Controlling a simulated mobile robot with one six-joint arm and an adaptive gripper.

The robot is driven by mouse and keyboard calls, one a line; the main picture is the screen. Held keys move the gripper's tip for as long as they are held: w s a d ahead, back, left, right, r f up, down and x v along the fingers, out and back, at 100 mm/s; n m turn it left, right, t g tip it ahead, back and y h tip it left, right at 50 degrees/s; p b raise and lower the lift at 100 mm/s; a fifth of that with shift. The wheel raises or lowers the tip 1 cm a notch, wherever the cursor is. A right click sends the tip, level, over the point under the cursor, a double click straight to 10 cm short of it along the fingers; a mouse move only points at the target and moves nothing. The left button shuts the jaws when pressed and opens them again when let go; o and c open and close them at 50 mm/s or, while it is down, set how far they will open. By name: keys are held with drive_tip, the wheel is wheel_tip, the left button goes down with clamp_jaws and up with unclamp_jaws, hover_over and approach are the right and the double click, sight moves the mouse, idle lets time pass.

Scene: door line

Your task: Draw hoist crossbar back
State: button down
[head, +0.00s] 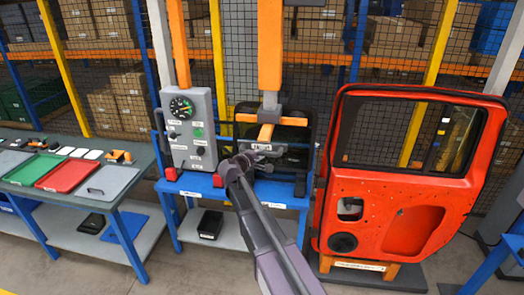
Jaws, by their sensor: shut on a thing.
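The hoist crossbar (247,117) is a short orange bar with a small label. It hangs below a grey fitting on the orange hoist column (270,45), above the blue stand. An orange piece runs from it toward my gripper (258,152). My gripper reaches in from the lower right and is shut at the near side of the crossbar, on its orange piece. The fingertips are small and dark, so the exact contact is hard to see.
A grey control box (190,135) with a gauge stands close left of my gripper. A red door panel (400,185) stands at right. A table with trays (70,175) is at left. Mesh fencing and box shelves are behind.

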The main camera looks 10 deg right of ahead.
drive_tip(key=shift+s+f, duration=0.1)
drive_tip(key=shift+s, duration=0.1)
drive_tip(key=c, duration=0.5)
unclamp_jaws()
drive_tip(key=shift+c, duration=0.2)
drive_tip(key=shift+w, duration=0.1)
